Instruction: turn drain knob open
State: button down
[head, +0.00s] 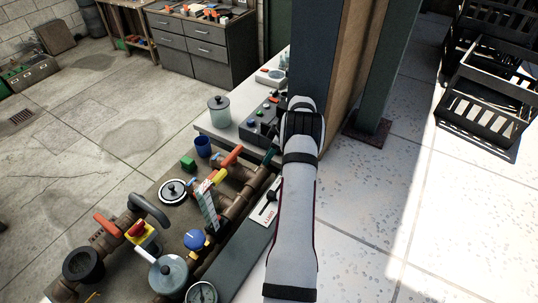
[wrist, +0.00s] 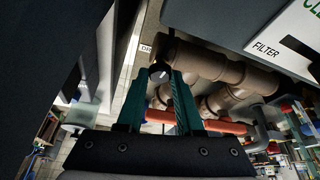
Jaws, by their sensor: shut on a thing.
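The drain knob (wrist: 159,72) is a small dark round knob with a light mark. In the wrist view it sits between the teal fingertips of my gripper (wrist: 156,85), which is shut on it. A partly hidden label starting "DR" (wrist: 147,48) is just beyond it. In the head view my gripper (head: 270,156) shows only as a bit of teal at the end of my arm, beside the pipes. The knob is hidden there.
Brown pipes (head: 247,190) with a red-handled valve (head: 232,156) run left of my arm. A control box (head: 262,120) with buttons and a lidded jar (head: 219,111) stand on a bench beyond. A dark pillar (head: 312,50) rises close to my gripper.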

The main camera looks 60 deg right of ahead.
jog(key=shift+f+n+y, duration=0.1)
jog(key=shift+n+y, duration=0.2)
jog(key=shift+n, duration=0.6)
jog(key=shift+d, duration=0.1)
jog(key=c, duration=0.6)
grip_release()
jog(key=shift+o, duration=0.2)
jog(key=shift+r, duration=0.5)
notch_tip(320, 180, up, 3)
jog(key=shift+r, duration=0.1)
jog(key=s+r, duration=0.7)
jog(key=s, duration=0.4)
jog(key=shift+s+d, duration=0.15)
jog(key=shift+s, duration=0.2)
